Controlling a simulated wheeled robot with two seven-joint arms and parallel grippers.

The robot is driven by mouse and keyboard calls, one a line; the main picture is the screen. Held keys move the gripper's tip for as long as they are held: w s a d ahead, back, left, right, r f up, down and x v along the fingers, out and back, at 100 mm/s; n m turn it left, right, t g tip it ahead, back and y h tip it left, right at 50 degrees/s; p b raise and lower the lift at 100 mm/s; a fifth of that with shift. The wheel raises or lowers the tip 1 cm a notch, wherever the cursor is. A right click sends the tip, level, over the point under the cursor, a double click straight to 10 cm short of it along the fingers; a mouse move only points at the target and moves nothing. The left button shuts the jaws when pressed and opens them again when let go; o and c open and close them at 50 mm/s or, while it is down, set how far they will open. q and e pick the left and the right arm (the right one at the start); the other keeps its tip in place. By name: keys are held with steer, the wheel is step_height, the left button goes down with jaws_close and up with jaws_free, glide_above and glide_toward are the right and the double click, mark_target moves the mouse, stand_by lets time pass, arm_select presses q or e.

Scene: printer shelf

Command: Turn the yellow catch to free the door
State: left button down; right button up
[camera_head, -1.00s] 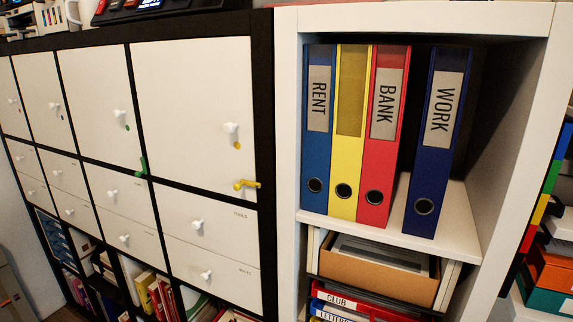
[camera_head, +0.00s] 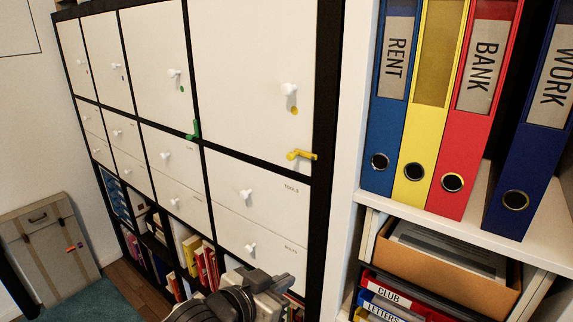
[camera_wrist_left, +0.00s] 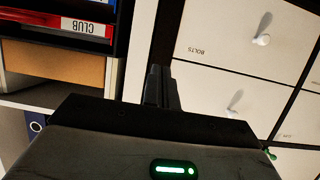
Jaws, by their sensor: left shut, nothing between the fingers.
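The yellow catch (camera_head: 302,155) lies roughly level across the lower right edge of a large white door (camera_head: 250,60) and onto the black frame. The door is shut and has a white knob (camera_head: 290,90) with a yellow dot below it. My left gripper (camera_head: 272,282) is low at the bottom of the head view, in front of the lower drawers and well below the catch. In the left wrist view its fingers (camera_wrist_left: 160,85) are together with nothing between them. The yellow catch does not show in the wrist view. My right gripper is not in view.
A green catch (camera_head: 194,130) sits at the neighbouring door. Drawers marked TOOLS (camera_head: 245,185) and BOLTS (camera_head: 250,245) are below the yellow catch. A white shelf (camera_head: 350,120) with upright binders stands close to the right. A case (camera_head: 48,245) stands at the far left.

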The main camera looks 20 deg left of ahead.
arm_select(q)
step_height(320, 180, up, 7)
steer(key=w+m+b, duration=0.1)
steer(key=w, duration=0.2)
steer(key=m+t+h+b, duration=0.1)
steer(key=m+b, duration=0.1)
glide_toward(301, 157)
steer(key=d+f, duration=0.4)
steer(key=f, duration=0.1)
steer(key=s+a+r+m+t+y+b, duration=0.1)
steer(key=s+a+r+t+b, duration=0.1)
steer(key=s+r, duration=0.4)
step_height(301, 157, up, 4)
steer(key=shift+s+a+r+y, duration=0.1)
steer(key=shift+s+a+y, duration=0.1)
steer(key=shift+a+y, duration=0.1)
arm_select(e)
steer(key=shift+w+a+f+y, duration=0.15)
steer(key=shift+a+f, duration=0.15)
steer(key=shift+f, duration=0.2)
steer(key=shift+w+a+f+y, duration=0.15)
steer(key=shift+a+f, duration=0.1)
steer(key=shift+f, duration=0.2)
arm_select(q)
steer(key=w+d+f, duration=0.1)
steer(key=w+f, duration=0.4)
steer(key=w, duration=0.5)
steer(key=shift+w, duration=0.3)
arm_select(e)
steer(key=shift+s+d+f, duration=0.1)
